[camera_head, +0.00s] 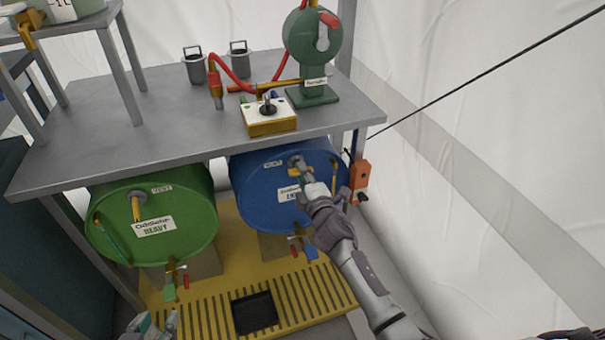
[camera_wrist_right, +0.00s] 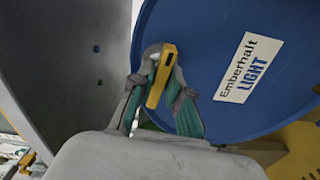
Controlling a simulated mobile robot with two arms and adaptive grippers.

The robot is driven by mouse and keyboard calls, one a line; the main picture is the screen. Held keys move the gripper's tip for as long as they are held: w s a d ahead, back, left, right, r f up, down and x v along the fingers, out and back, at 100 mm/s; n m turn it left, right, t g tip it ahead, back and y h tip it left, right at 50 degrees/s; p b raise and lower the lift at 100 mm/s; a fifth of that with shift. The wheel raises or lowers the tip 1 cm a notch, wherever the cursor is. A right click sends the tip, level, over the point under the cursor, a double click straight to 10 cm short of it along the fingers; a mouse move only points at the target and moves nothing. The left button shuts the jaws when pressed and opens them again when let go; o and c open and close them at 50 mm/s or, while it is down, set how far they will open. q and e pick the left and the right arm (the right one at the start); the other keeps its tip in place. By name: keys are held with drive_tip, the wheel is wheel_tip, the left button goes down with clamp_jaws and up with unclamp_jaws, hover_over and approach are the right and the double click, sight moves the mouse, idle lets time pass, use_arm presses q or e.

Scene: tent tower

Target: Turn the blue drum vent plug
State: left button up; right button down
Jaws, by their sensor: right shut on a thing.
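The blue drum (camera_head: 258,190) lies on its side under the bench, its round face toward me, with a label reading "Emberhalt LIGHT". Its vent plug (camera_head: 296,161) is a grey fitting with a yellow handle near the top of the face. My right gripper (camera_head: 304,177) is at the plug. In the right wrist view, the yellow handle (camera_wrist_right: 161,78) sits between the two teal-padded fingers (camera_wrist_right: 160,92), which are shut on it. The handle is tilted slightly in that view. My left gripper (camera_head: 156,324) is low at the bottom left, empty, its fingers apart.
A green drum (camera_head: 190,205) marked "HEAVY" lies left of the blue one. The grey bench top (camera_head: 130,115) overhangs both and holds a green pump (camera_head: 314,55) and a yellow-sided box (camera_head: 270,126). An orange device (camera_head: 360,175) hangs right of the blue drum. A yellow slatted platform (camera_head: 205,310) lies below.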

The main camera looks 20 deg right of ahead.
drive_tip(key=c, duration=1.2)
unclamp_jaws()
drive_tip(key=s, duration=1.2)
drive_tip(key=shift+d, duration=0.2)
